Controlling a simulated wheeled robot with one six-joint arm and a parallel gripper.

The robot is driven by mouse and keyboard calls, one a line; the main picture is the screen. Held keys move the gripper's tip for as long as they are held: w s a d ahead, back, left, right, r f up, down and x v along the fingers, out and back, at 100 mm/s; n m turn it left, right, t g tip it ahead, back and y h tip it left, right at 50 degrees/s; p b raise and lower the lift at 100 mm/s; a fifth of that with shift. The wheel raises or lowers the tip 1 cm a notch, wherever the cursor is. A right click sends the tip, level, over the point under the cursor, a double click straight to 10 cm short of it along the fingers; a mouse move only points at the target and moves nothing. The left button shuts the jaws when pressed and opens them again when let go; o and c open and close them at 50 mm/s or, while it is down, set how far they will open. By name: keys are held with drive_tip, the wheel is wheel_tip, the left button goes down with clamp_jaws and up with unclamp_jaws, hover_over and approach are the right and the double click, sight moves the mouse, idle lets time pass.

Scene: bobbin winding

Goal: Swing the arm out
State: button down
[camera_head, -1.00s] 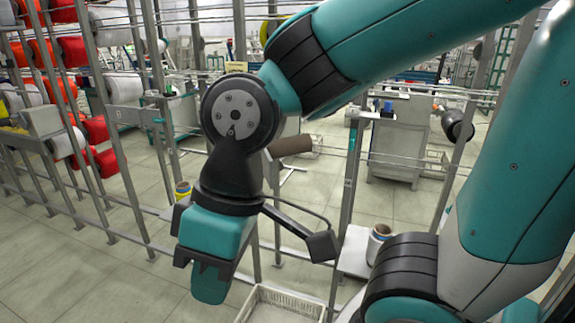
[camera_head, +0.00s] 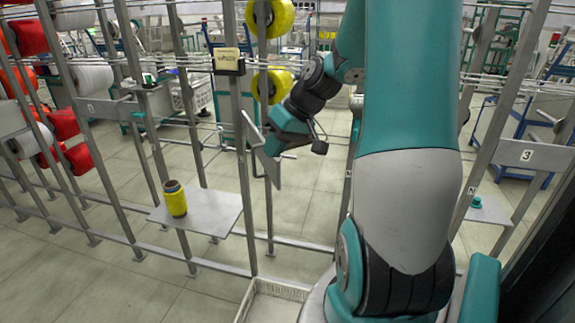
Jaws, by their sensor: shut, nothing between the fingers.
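My gripper (camera_head: 274,147) is small in the picture, reached out to the middle of the rack. Its teal end points down and left and is shut, holding nothing. It is close to a tilted grey plate (camera_head: 269,168) at a rack post, apparently the arm of the task. I cannot tell whether they touch. The upright post (camera_head: 235,110) with a small label holder (camera_head: 229,61) stands just left of the gripper. The fingertips are too small to see clearly.
A yellow cone (camera_head: 175,199) stands on a grey shelf (camera_head: 212,214) at left. Yellow spools (camera_head: 271,86) hang above my gripper. A white basket (camera_head: 262,309) lies at the bottom. Rack posts and horizontal rails surround my arm. Open floor (camera_head: 310,195) shows behind the rack.

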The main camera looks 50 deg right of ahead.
drive_tip(key=s+d+f+m+t+h, duration=0.1)
drive_tip(key=s+d, duration=0.2)
drive_tip(key=d, duration=0.3)
drive_tip(key=s+d+f+m+t+h, duration=0.1)
drive_tip(key=s+d+m, duration=0.15)
drive_tip(key=d, duration=0.45)
drive_tip(key=w+a+f+p, duration=0.5)
drive_tip(key=w+f, duration=0.2)
drive_tip(key=f, duration=0.1)
drive_tip(key=shift+a+p, duration=0.3)
drive_tip(key=shift+a, duration=0.1)
drive_tip(key=shift+w+n, duration=0.1)
drive_tip(key=shift+n, duration=0.15)
